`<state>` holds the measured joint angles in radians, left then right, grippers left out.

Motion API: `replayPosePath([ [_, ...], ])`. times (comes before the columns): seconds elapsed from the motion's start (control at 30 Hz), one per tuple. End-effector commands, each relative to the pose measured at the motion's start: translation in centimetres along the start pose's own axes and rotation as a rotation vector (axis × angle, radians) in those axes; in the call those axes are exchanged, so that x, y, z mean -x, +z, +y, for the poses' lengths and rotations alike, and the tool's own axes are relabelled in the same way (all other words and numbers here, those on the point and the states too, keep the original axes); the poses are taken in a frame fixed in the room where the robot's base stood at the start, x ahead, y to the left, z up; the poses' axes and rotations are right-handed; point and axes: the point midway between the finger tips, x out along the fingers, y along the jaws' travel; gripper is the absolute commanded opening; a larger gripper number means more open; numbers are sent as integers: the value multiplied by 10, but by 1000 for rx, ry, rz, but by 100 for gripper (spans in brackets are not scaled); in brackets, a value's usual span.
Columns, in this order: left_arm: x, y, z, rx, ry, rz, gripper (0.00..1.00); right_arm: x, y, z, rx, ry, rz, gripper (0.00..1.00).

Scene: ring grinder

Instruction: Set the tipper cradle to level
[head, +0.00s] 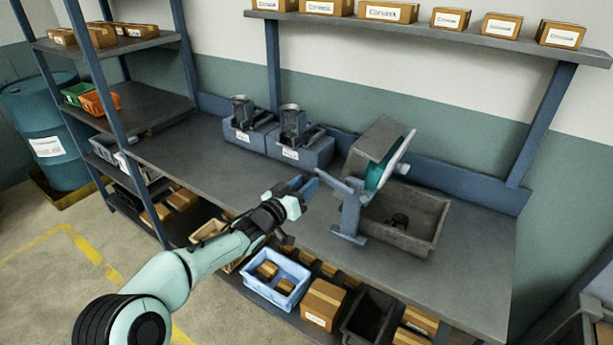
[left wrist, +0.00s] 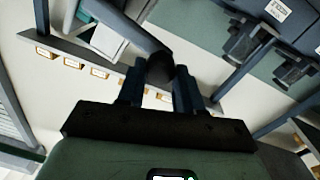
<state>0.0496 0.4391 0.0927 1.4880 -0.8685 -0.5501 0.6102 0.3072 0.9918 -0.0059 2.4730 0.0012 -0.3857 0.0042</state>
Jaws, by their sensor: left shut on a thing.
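The tipper cradle (head: 378,138) is a grey box with a teal and white side, tilted on a blue stand (head: 349,217) on the workbench. A blue lever (head: 333,181) reaches from it to the left; in the left wrist view it ends in a dark round knob (left wrist: 160,68). My left gripper (head: 305,185) reaches over the bench from the front. It is shut on the knob, which sits between its blue fingers (left wrist: 158,88). The fingertips are small in the head view. My right gripper is in neither view.
A grey tray (head: 432,243) with a dark item inside sits under the cradle. Two blue-grey machines (head: 302,150) stand behind my gripper. The bench (head: 200,157) is clear at the left. Below are a blue crate (head: 258,286) and cartons.

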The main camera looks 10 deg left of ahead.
Motion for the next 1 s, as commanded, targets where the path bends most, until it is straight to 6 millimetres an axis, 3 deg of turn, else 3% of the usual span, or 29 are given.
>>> replayPosePath([
  [0.43, 1, 45, -12, 432, -5, 22, 0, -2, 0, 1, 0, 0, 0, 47],
  [1.0, 1, 99, 0, 970, -7, 52, 0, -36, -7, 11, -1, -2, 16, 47],
])
